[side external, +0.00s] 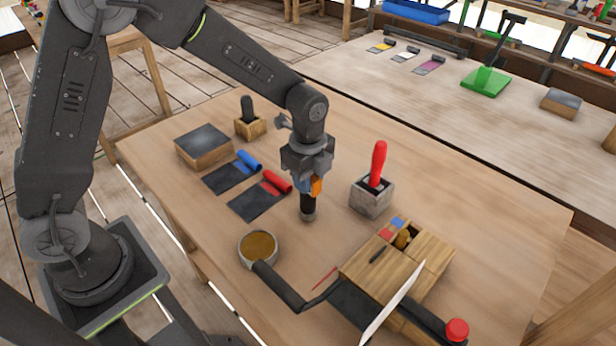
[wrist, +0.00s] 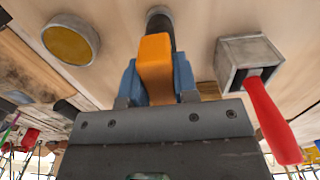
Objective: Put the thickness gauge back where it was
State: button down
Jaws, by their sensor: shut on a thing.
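My gripper (side external: 309,186) points down over the middle of the wooden table. Its blue fingers, also in the wrist view (wrist: 157,82), are shut on an orange and black tool (wrist: 156,60). The tool's orange part is between the fingers, and its dark cylindrical part (side external: 308,205) hangs below, upright, with a grey round end. That end is at or just above the table; I cannot tell if it touches. No label shows whether this tool is the thickness gauge. A grey square holder (side external: 371,196) with a red-handled tool (side external: 378,165) stands to the right of my gripper.
Left are red (side external: 277,182) and blue (side external: 248,161) rolls with dark sheets, a wooden block (side external: 203,150) and a small holder (side external: 250,127) with a black-handled tool. In front are a round amber dish (side external: 258,247) and a wooden box (side external: 382,265). Table right of the grey holder is clear.

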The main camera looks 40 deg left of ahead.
jog(key=shift+f, duration=0.1)
jog(key=c, duration=0.9)
grip_release()
notch_tip(320, 180, up, 12)
jog(key=shift+s+a+r+n+t, duration=1)
jog(key=shift+s+a+n, duration=0.2)
jog(key=shift+s+n, duration=2)
jog(key=shift+s+a+r+n+t, duration=0.85)
jog(key=shift+s+a+r+n, duration=0.35)
jog(key=shift+s+n, duration=1.95)
jog(key=shift+s+a+r+n+t, duration=1.1)
jog(key=shift+s+n, duration=1.55)
jog(key=shift+s, duration=1.05)
jog(key=shift+f, duration=0.1)
